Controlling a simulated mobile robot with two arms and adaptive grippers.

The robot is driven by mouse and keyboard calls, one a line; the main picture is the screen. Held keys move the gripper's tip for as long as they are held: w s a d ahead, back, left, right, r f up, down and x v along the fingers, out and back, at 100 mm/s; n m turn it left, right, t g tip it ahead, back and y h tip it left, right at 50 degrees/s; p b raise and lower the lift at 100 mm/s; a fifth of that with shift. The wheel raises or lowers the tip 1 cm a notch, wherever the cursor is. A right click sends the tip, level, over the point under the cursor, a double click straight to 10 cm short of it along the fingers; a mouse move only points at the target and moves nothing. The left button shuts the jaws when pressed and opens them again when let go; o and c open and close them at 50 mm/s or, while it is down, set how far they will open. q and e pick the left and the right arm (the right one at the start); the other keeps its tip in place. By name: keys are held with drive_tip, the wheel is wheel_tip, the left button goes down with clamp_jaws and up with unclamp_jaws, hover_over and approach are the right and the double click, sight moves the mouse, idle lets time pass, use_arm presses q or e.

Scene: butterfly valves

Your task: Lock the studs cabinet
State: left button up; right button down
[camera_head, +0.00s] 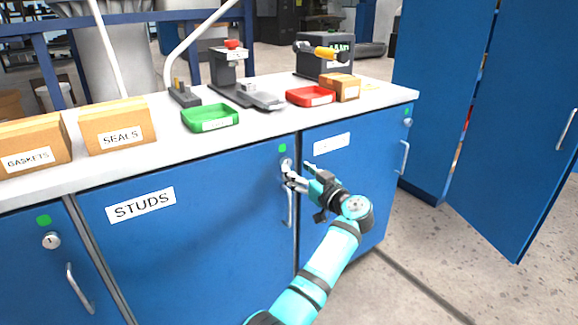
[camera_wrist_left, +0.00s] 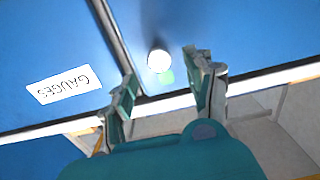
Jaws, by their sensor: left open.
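The studs cabinet (camera_head: 200,245) has a blue door, shut flush, with a white STUDS label (camera_head: 140,205). Its round silver lock (camera_head: 286,163) sits at the upper right of the door, below a green marker (camera_head: 282,147) and above the bar handle (camera_head: 290,208). My left gripper (camera_head: 291,179) is open just in front of the lock and partly covers it. My right gripper is not in view.
The worktop (camera_head: 170,140) carries a SEALS box (camera_head: 117,124), a GASKETS box (camera_head: 30,148), a green tray (camera_head: 210,117) and a red tray (camera_head: 310,96). A neighbouring blue cabinet (camera_head: 355,170) stands to the right. A tall blue cabinet door (camera_head: 515,150) stands open at far right.

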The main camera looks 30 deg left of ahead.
sight(288, 164)
use_arm(q)
drive_tip(key=shift+x, duration=2.55)
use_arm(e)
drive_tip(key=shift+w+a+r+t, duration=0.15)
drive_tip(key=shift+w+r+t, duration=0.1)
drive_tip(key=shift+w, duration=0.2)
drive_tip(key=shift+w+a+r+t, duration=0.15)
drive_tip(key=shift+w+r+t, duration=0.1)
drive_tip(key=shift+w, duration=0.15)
use_arm(q)
clamp_jaws()
